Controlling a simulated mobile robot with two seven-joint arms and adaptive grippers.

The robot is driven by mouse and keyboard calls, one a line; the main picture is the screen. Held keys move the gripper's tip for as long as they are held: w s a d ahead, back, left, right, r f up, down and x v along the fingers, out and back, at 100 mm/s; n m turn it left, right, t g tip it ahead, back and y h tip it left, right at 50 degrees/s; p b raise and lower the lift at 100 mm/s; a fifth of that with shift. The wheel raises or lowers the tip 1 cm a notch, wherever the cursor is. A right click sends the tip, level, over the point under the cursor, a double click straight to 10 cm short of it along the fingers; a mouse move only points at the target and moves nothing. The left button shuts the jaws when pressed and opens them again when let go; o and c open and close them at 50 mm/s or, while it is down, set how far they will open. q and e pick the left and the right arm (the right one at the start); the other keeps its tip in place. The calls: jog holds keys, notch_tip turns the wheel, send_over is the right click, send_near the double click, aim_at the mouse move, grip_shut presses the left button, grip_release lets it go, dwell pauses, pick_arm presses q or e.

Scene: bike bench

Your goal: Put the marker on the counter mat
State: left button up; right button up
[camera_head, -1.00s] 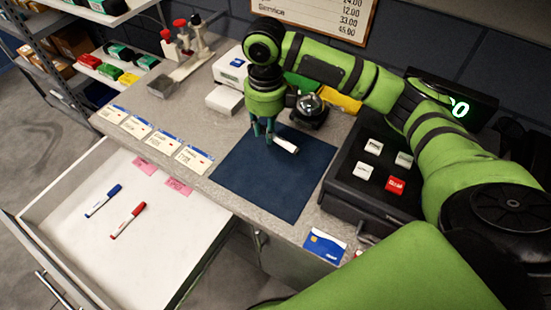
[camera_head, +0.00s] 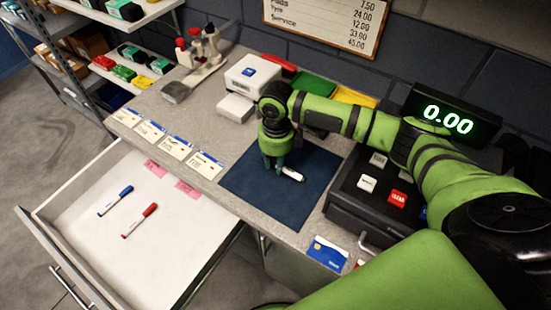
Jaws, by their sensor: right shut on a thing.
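The marker (camera_head: 293,174) is white with a dark end, in the middle of the view. My right gripper (camera_head: 275,166) points down over the counter mat and is shut on the marker, which sticks out to its right. The dark blue counter mat (camera_head: 262,200) lies flat on the grey counter. The marker shows against the mat; I cannot tell whether it touches it. A blue marker (camera_head: 115,200) and a red marker (camera_head: 140,221) lie in the open white drawer at left. My left gripper is not in view.
The cash register (camera_head: 352,206) with keys stands right of the mat, below a lit display (camera_head: 447,119). Several cards (camera_head: 175,148) line the counter's front edge at left. A blue card (camera_head: 327,252) lies at the front right. White boxes (camera_head: 252,73) stand behind.

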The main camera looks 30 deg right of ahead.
jog(key=shift+f, duration=0.1)
jog(key=o, duration=0.4)
jog(key=shift+f, duration=0.1)
jog(key=o, duration=0.5)
jog(key=shift+c, duration=0.2)
jog(key=shift+r, duration=0.2)
notch_tip(320, 180, up, 12)
jog(key=b, duration=0.3)
jog(key=shift+b, duration=0.3)
jog(key=shift+d, duration=0.1)
